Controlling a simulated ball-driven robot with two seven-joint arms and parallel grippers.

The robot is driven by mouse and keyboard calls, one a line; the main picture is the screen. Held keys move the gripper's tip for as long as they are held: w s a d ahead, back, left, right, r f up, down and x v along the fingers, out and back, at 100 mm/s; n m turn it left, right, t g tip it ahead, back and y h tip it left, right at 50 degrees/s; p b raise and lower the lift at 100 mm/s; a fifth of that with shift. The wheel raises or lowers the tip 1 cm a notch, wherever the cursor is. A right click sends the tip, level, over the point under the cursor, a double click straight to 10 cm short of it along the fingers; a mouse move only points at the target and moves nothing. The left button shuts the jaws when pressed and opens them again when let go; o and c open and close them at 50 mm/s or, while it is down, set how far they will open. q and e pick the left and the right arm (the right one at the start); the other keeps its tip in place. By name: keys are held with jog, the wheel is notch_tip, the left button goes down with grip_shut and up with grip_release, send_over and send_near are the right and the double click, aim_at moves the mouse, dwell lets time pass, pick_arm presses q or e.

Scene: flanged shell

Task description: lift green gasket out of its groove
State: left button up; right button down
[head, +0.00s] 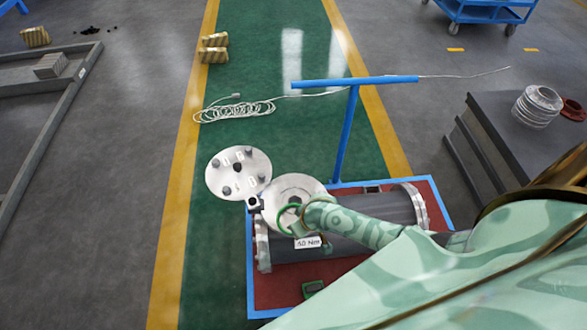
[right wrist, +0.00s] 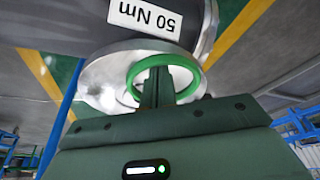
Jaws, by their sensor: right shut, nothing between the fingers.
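The green gasket (head: 281,222) is a thin ring at the silver flange face (head: 290,184) of the shell. In the right wrist view the gasket (right wrist: 192,88) appears as a bright green ring in front of the flange (right wrist: 97,88), tilted against it. My right gripper (right wrist: 157,72) is shut, with its fingers inside the outline of the ring. Nothing is between the fingers. I cannot tell whether they touch the ring or whether part of it still sits in the groove. In the head view my right gripper (head: 298,212) is small and partly lost against the flange.
The dark cylindrical shell (head: 345,243) lies on a red, blue-edged platform (head: 280,293). The round cover with dark bolts (head: 238,184) stands open left of the flange. A blue T-shaped stand (head: 345,135) rises behind.

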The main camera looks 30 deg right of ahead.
jog(key=shift+s+d+f, duration=0.15)
jog(key=shift+s, duration=0.9)
